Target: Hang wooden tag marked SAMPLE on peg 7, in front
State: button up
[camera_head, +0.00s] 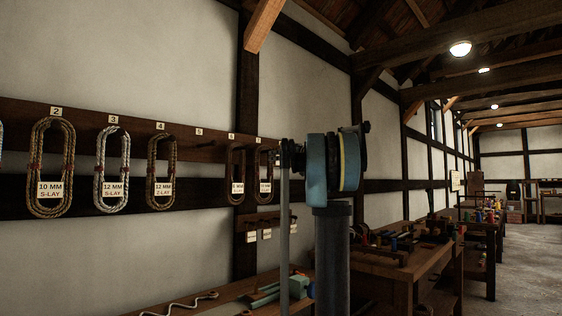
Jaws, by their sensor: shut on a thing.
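The peg rail (190,140) runs along the wall at the left, with small number plates above its pegs. Peg 5 (199,143) is bare. At the position right of number 6 a dark rope coil (264,165) with a white label hangs; my arm partly hides this end of the rail. The number 7 cannot be read clearly. The tag marked SAMPLE cannot be made out. My own column and blue arm parts stand in the middle; my gripper's jaws do not show.
Labelled rope coils hang at peg 2 (52,168), peg 3 (112,170) and peg 4 (161,171). A lower rail (283,220) carries several small pale tags. A bench (235,292) with teal tools stands below. Another workbench (400,268) is at the right; open floor (530,250) lies beyond.

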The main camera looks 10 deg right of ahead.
jog(key=shift+f+x, duration=0.25)
jog(key=shift+x, duration=0.9)
jog(key=shift+f+x, duration=0.25)
jog(key=shift+x, duration=0.85)
jog(key=o, duration=1)
jog(key=shift+c, duration=0.2)
jog(key=v, duration=1.1)
jog(key=shift+s+d, duration=0.3)
